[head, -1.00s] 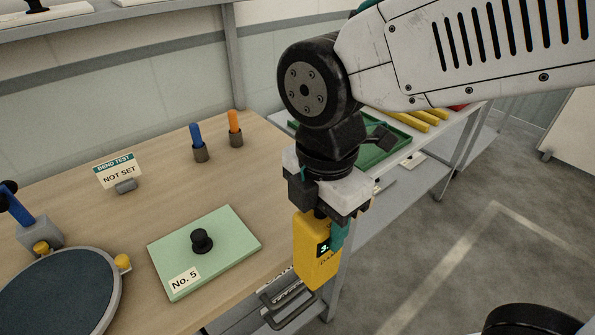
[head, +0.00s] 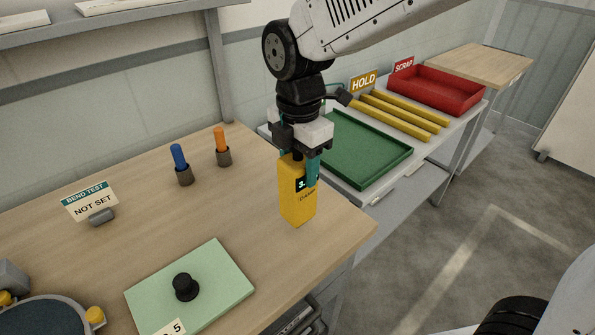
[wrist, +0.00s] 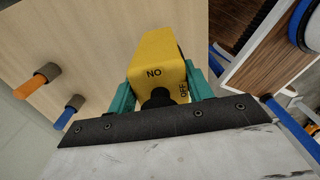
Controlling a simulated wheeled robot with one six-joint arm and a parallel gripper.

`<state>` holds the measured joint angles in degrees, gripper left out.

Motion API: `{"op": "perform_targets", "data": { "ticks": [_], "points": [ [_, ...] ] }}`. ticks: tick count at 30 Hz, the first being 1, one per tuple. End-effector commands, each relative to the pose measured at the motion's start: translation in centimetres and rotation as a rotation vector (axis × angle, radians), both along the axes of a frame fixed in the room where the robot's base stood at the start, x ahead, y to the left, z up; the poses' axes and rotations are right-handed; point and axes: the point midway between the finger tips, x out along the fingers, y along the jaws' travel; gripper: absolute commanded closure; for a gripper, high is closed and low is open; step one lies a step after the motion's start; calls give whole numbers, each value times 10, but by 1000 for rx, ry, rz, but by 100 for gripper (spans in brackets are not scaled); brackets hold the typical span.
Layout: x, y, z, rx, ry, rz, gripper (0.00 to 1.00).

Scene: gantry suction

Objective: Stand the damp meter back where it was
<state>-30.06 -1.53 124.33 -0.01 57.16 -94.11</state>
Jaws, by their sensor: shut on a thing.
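The damp meter (head: 298,205) is a yellow block with a small dark display, upright at the right end of the wooden bench. My gripper (head: 306,168) is shut on its upper part, with teal fingers on its sides. In the wrist view the meter (wrist: 158,62) sits between the teal fingers (wrist: 163,92), its yellow top marked "NO" and "OFF". I cannot tell whether its base touches the bench top or hangs just above it.
A green plate (head: 215,285) with a black knob lies in front on the bench (head: 130,240). Blue (head: 180,165) and orange (head: 222,147) handled tools stand in cups behind. A green tray (head: 365,150), yellow bars (head: 405,115) and red tray (head: 437,88) lie beyond.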

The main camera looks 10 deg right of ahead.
Motion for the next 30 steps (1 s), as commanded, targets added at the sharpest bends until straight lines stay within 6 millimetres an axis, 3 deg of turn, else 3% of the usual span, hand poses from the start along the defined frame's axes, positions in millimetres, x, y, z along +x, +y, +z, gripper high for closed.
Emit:
{"op": "perform_targets", "data": {
  "ticks": [6,16,27,28,30],
  "points": [
    [22,-1,-2,1,-1,-3,100],
    [22,-1,-36,-1,1,-2,100],
    [22,0,-40,1,-1,-2,100],
    [22,-1,-41,0,0,-2,47],
    [22,-1,-40,0,0,-2,28]
  ]
}}
